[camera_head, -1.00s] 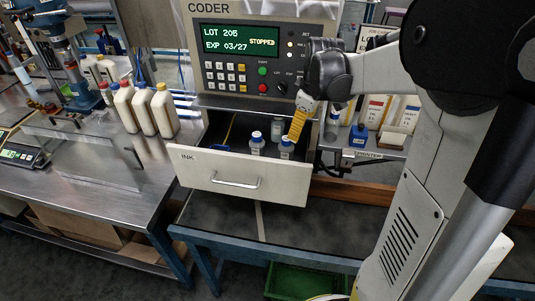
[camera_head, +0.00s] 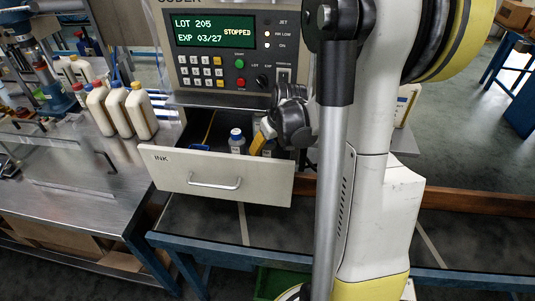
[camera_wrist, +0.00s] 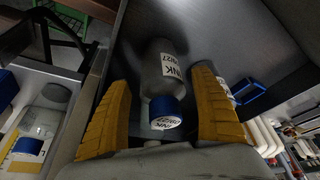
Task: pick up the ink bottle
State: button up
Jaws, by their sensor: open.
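The ink bottle (camera_wrist: 165,62) is grey with a blue cap and a white INK label. In the wrist view it lies between the two yellow fingers of my gripper (camera_wrist: 162,80), with visible gaps on both sides. My gripper is open, reaching down into the open INK drawer (camera_head: 216,182); it also shows in the head view (camera_head: 262,138). There it largely hides the bottle (camera_head: 268,151). A second blue-capped bottle (camera_head: 237,143) stands to the left in the drawer. It is partly behind the right finger in the wrist view (camera_wrist: 247,91).
The coder (camera_head: 235,45) with its screen and buttons stands above the drawer. Several white jugs (camera_head: 141,110) stand on the left bench. The drawer walls are close to my gripper.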

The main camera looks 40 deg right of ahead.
aim_at(266, 152)
jog(key=b+x, duration=0.2)
jog(key=x, duration=0.2)
jog(key=shift+a+f, duration=0.15)
jog(key=shift+f, duration=0.3)
jog(key=shift+s+r, duration=0.1)
jog(key=c, duration=1.5)
jog(key=shift+r+p, duration=0.35)
jog(key=shift+r, duration=0.2)
jog(key=r, duration=0.1)
jog(key=r+p, duration=0.1)
jog(key=s+r+p, duration=0.1)
jog(key=r, duration=0.1)
jog(key=shift+d, duration=0.3)
jog(key=s+d+r+p, duration=0.3)
jog(key=s+d+r, duration=0.2)
jog(key=s, duration=0.4)
jog(key=shift+r, duration=0.45)
